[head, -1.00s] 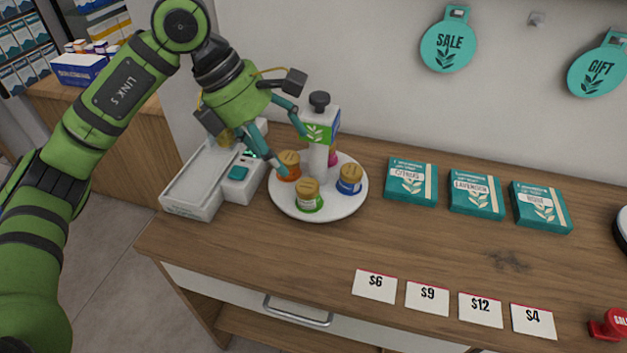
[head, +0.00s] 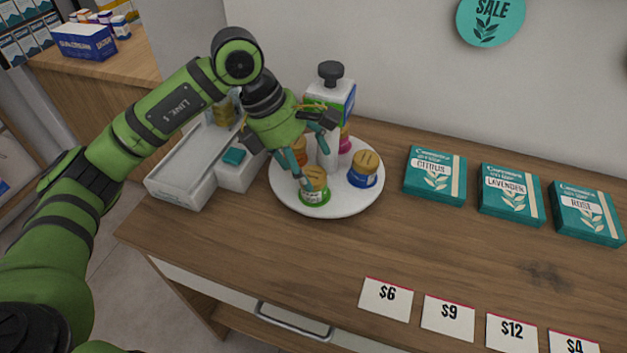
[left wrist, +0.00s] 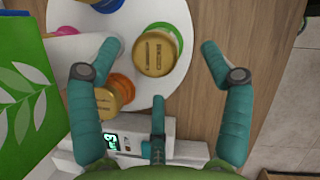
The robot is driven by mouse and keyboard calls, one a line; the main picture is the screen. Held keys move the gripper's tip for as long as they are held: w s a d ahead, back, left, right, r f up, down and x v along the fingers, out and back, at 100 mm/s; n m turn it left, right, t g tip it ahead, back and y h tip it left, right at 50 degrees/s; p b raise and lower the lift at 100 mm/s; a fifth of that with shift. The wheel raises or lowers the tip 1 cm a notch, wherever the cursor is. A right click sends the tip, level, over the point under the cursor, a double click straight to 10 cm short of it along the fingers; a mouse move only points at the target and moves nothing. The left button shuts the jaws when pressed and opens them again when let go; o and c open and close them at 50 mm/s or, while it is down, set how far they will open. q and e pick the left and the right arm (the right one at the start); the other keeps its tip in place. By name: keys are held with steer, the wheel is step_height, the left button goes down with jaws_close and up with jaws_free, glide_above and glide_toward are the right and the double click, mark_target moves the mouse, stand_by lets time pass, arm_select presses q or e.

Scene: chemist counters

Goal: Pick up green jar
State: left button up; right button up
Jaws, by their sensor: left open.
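The green jar (head: 315,188) has a gold lid and a green base. It stands upright at the front of the white round tray (head: 351,207). In the left wrist view the green jar (left wrist: 157,52) lies between and just ahead of my open fingers, nearer the left one. My left gripper (head: 312,158) is open and empty, just above and behind the jar in the head view; it also shows in the left wrist view (left wrist: 165,55). I cannot tell whether a finger touches the jar. My right gripper is out of view.
A blue jar (head: 363,170), an orange jar (head: 298,150) and a pink jar (head: 345,142) share the tray around its central post. A grey-white device (head: 181,187) stands left of it. Teal boxes (head: 434,175) lie to the right. The counter front is clear up to the price cards (head: 386,299).

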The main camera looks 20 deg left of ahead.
mark_target(310, 174)
arm_select(q)
steer(key=x, duration=0.1)
steer(key=p+x, duration=0.1)
steer(key=x, duration=0.2)
steer(key=shift+w+a+f+p, duration=0.25)
steer(key=shift+w+f+p, duration=0.05)
steer(key=shift+f, duration=0.25)
steer(key=shift+d, duration=0.1)
steer(key=c, duration=1.2)
